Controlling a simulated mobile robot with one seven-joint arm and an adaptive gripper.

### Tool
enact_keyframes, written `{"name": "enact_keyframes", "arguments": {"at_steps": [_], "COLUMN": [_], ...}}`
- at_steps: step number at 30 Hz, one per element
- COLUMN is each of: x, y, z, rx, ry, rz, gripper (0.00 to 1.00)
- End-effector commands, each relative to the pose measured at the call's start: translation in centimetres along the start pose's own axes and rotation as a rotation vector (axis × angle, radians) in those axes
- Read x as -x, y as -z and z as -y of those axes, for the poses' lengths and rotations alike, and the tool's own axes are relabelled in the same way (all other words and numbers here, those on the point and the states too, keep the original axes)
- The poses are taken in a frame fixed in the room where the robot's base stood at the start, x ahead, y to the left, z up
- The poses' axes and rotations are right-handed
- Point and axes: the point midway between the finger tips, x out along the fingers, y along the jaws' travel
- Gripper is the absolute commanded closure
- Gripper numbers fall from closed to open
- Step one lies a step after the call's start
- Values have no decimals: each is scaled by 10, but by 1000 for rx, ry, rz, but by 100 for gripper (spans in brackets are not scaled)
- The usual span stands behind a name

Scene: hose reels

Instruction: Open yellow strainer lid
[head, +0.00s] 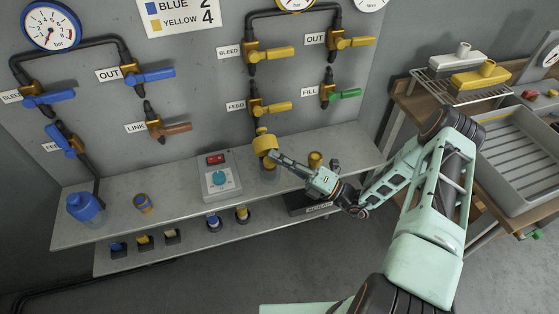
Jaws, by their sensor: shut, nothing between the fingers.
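The yellow strainer (264,146) stands on the grey shelf below the yellow FEED valve, in the middle of the head view. Its top is yellow, with a smaller yellow piece above it; its lower part looks greyish and is partly behind my gripper. I cannot tell from this view whether its lid is lifted. My gripper (277,156) is shut and empty, reaching in from the right with its fingertips close beside the strainer's yellow top. Whether they touch it is too small to tell.
A grey box with a turquoise dial (220,178) stands left of the strainer. A small brass-yellow part (315,160) stands behind my gripper. A blue strainer (85,207) is at far left. Valve handles project from the wall panel above. A workbench with a grey tray (518,208) is at right.

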Motion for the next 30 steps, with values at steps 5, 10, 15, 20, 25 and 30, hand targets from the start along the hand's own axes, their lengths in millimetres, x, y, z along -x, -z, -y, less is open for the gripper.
{"name": "enact_keyframes", "arguments": {"at_steps": [5,10,15,20,25,30], "x": [0,-1,-3,-4,-8,-13], "y": [0,-1,-4,-5,-8,-14], "z": [0,-2,-3,-3,-6,-10], "rx": [0,-9,-39,-56,-92,-157], "ry": [0,11,39,55,92,158], "rz": [0,0,1,1,1,1], "gripper": [100,100,100,100,100,100]}}
